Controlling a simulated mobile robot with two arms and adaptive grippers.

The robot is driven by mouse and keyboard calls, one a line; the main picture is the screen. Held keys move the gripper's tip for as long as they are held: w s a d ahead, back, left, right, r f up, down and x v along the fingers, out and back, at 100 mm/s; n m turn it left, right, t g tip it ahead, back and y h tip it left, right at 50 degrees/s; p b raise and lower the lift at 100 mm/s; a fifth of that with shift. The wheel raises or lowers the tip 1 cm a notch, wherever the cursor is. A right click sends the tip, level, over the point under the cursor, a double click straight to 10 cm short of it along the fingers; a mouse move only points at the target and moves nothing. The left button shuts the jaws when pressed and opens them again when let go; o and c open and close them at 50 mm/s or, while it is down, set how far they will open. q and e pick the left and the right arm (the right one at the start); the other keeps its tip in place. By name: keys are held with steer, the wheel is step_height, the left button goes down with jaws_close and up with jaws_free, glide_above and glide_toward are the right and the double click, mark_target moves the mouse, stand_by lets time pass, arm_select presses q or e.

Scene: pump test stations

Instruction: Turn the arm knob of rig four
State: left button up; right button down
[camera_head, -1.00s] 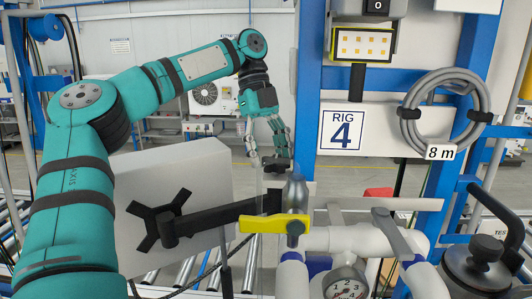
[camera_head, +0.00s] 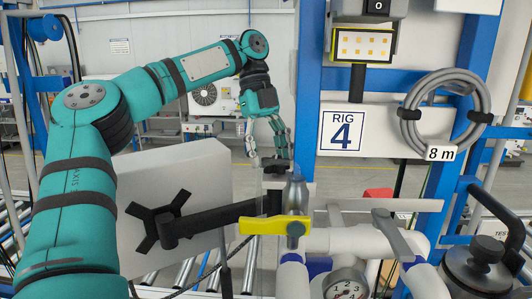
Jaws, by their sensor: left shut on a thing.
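The rig four sign (camera_head: 341,131) hangs on the blue frame in the head view. Left of it, a black monitor arm (camera_head: 218,215) runs from a black cross-shaped mount (camera_head: 167,222) on the back of a pale panel (camera_head: 205,183) towards the blue post. A small dark knob (camera_head: 275,167) is above the arm's right end. My left gripper (camera_head: 268,160) reaches down from above and is shut on this knob, whose shape is largely hidden by the fingers. My right gripper is out of view.
A yellow lever (camera_head: 262,226) sits on a valve just below the arm's right end. White pipes (camera_head: 350,240), a gauge (camera_head: 345,287) and a grey lever (camera_head: 392,232) are at the lower right. A coiled cable (camera_head: 447,112) hangs at the right.

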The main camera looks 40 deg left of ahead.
arm_select(q)
steer(key=shift+s+d+f, duration=0.2)
steer(key=shift+d+f, duration=0.1)
steer(key=shift+f, duration=0.05)
steer(key=o, duration=1.2)
steer(key=shift+s+r, duration=0.15)
steer(key=shift+s, duration=0.15)
steer(key=shift+w+r, duration=0.1)
steer(key=shift+w, duration=0.1)
